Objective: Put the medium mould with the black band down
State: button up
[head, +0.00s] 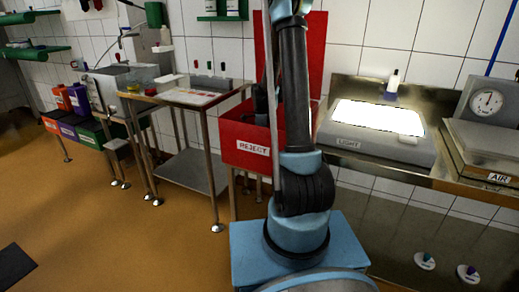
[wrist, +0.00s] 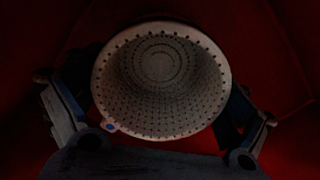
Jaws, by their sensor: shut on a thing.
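A pale round mould (wrist: 163,119), its wall dotted with small holes, fills the middle of the wrist view. I look down into its open, empty mouth. A small blue mark sits on its rim at lower left. My gripper (wrist: 160,95) has one finger on each side of the mould and is shut on it. No black band shows from this angle. Dark red walls surround the mould, in keeping with the red REJECT bin (head: 240,147) in the head view. My arm hides part of that bin, and the mould cannot be made out there. Whether it touches the bin's floor I cannot tell.
Right of the bin, a lit panel marked LIGHT (head: 375,115) and a scale with a dial (head: 487,101) stand on a steel counter. To the left is a steel table (head: 197,96) with a flat tray. Coloured bins (head: 76,98) stand at far left.

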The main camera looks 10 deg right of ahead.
jog(key=shift+f, duration=1.75)
jog(key=o, duration=0.9)
jog(key=shift+r, duration=0.1)
notch_tip(320, 180, up, 12)
jog(key=shift+f, duration=0.1)
